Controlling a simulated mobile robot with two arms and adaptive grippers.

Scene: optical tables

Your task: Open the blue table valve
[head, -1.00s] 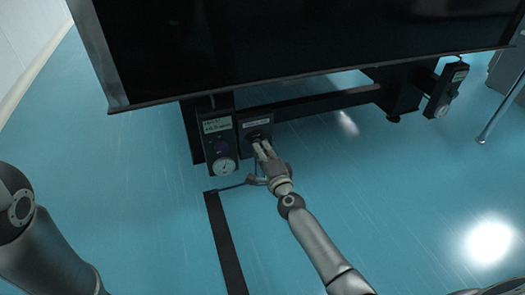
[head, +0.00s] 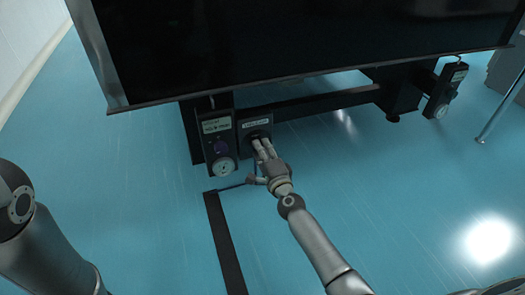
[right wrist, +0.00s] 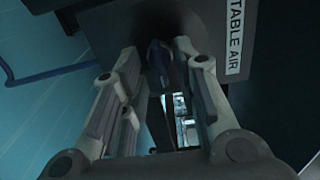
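The valve panel (head: 245,139), a black box labelled "TABLE AIR" in the right wrist view, hangs under the front edge of the dark table. The blue valve handle (right wrist: 158,62) shows in the right wrist view, in front of a dark round recess. My right gripper (right wrist: 157,60) has its two fingers on either side of the handle, with a visible gap to it, so it looks open around it. In the head view the right gripper (head: 262,146) covers the handle. My left gripper is out of view; only part of the left arm shows at lower left.
A black panel (head: 219,139) with a display, a purple knob and a round gauge (head: 223,168) sits just left of the valve panel. Another gauge unit (head: 445,91) hangs at right. The tabletop (head: 300,35) overhangs above. The blue floor (head: 400,190) is clear in front.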

